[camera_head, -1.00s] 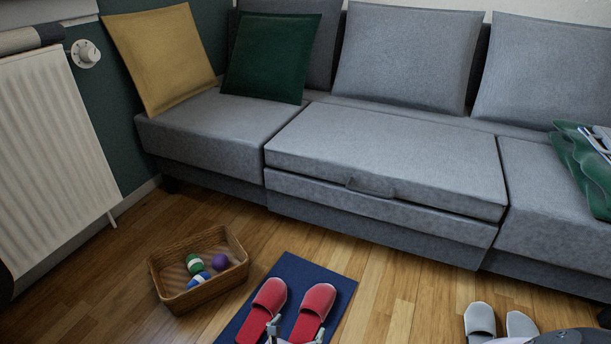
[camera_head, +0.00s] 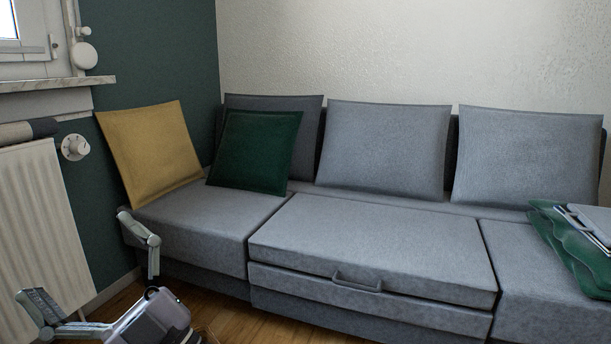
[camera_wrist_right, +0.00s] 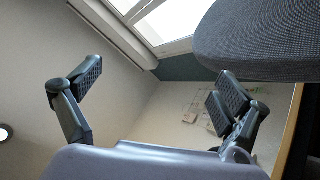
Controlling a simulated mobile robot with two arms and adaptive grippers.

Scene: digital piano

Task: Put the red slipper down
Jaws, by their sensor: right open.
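The red slipper is not in view now in either frame. My right gripper (camera_head: 80,258) shows at the lower left of the head view, in front of the radiator and the sofa's left end. Its two fingers are spread wide with nothing between them. In the right wrist view its fingers (camera_wrist_right: 162,84) are also apart and empty. My left gripper is not in view.
A grey sofa (camera_head: 370,243) fills the middle and right, with a yellow cushion (camera_head: 152,153) and a dark green cushion (camera_head: 255,152). A white radiator (camera_head: 38,235) stands at the left. A green folded item (camera_head: 572,245) lies on the sofa's right.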

